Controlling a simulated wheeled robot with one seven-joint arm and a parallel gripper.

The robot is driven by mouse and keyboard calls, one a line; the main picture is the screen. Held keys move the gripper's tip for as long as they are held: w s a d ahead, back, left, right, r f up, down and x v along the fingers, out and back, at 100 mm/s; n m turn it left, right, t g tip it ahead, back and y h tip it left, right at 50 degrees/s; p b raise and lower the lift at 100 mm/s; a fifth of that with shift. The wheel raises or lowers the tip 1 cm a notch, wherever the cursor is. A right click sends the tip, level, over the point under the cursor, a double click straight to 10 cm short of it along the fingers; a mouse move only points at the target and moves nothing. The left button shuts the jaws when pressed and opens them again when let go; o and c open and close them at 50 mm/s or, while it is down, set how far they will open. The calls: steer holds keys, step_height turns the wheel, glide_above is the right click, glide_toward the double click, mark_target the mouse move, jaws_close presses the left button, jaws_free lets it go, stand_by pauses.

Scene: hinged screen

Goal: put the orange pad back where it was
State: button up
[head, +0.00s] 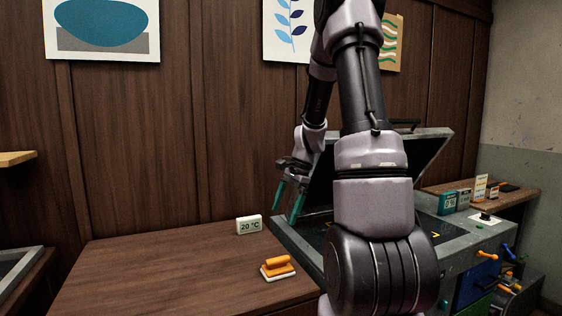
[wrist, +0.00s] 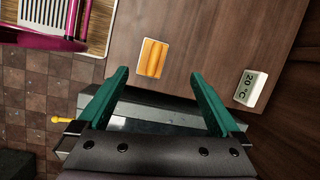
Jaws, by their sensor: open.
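The orange pad (head: 278,262) has an orange handle on a pale base. It rests on the brown wooden table, left of the hinged press, and also shows in the wrist view (wrist: 152,58) beyond my fingertips. My gripper (head: 288,203) has two teal fingers, spread apart with nothing between them. It hangs over the left edge of the press, apart from the pad. The hinged screen (head: 435,148) stands raised at a tilt over the grey press base (head: 292,241). My arm hides much of the screen and base.
A white "20 °C" block (head: 249,224) stands on the table (head: 150,275) near the press. Small cards and boxes (head: 463,198) stand to the right of the press. Coloured knobs (head: 487,255) stick out at its front right. The table's left part is clear.

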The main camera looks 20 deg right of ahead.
steer(key=s+a+r+n+t+h, duration=0.1)
steer(key=s+a+r+n+t, duration=0.2)
steer(key=s+r, duration=0.6)
steer(key=s+a+r+n+t, duration=0.3)
steer(key=s+a+r+n, duration=0.4)
steer(key=r, duration=0.6)
steer(key=shift+s+n+h, duration=0.4)
steer(key=shift+s+n, duration=0.4)
steer(key=shift+s, duration=0.6)
